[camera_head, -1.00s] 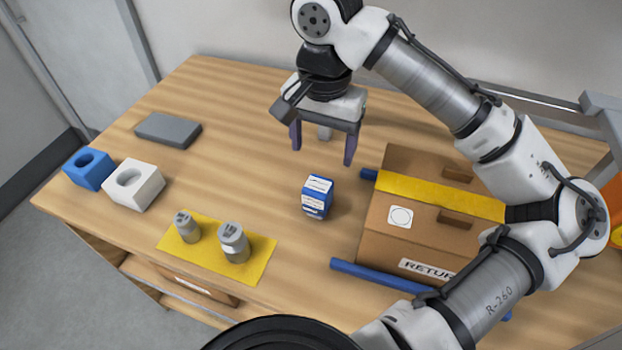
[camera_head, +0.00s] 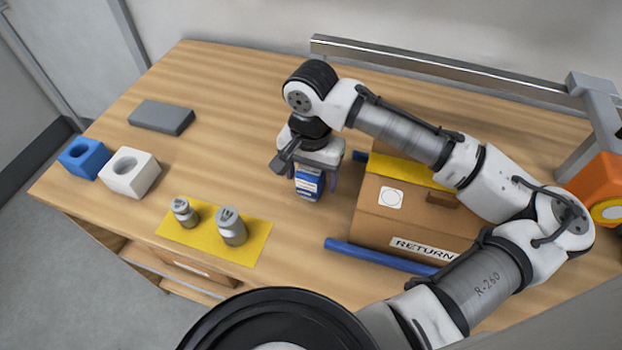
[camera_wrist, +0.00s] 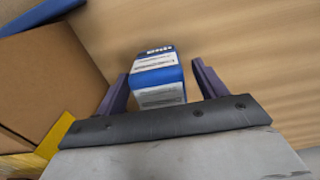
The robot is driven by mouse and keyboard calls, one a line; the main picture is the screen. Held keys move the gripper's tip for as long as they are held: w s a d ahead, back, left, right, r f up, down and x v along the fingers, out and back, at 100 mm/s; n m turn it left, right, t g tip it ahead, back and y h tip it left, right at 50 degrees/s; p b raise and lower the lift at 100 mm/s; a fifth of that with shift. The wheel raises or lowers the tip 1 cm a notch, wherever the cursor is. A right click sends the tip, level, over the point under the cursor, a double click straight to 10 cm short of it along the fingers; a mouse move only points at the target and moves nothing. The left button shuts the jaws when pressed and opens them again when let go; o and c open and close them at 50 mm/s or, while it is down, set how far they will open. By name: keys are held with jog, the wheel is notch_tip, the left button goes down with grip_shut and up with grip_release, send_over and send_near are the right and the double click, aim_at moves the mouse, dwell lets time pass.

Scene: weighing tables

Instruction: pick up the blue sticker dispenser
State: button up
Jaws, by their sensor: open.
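The blue sticker dispenser (camera_head: 308,187) appears to be the small blue box with white labels, standing upright on the wooden table beside the cardboard box. My gripper (camera_head: 313,178) is down over it, pointing downward, with its top hidden under the gripper in the head view. In the wrist view the dispenser (camera_wrist: 158,82) stands between the two dark purple fingers of my gripper (camera_wrist: 160,73). The fingers are open, with a gap visible on each side.
A cardboard box (camera_head: 385,222) marked RETURN lies close on the right, with blue bars (camera_head: 380,252) at its sides. A yellow mat (camera_head: 203,238) with two metal weights is in front. A white block (camera_head: 130,174), a blue block (camera_head: 84,158) and a grey slab (camera_head: 161,117) are left.

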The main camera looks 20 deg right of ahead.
jog(key=shift+f, duration=0.35)
jog(key=shift+c, duration=0.3)
jog(key=c, duration=1.1)
jog(key=shift+r, duration=0.1)
notch_tip(320, 180, up, 20)
jog(key=b, duration=0.1)
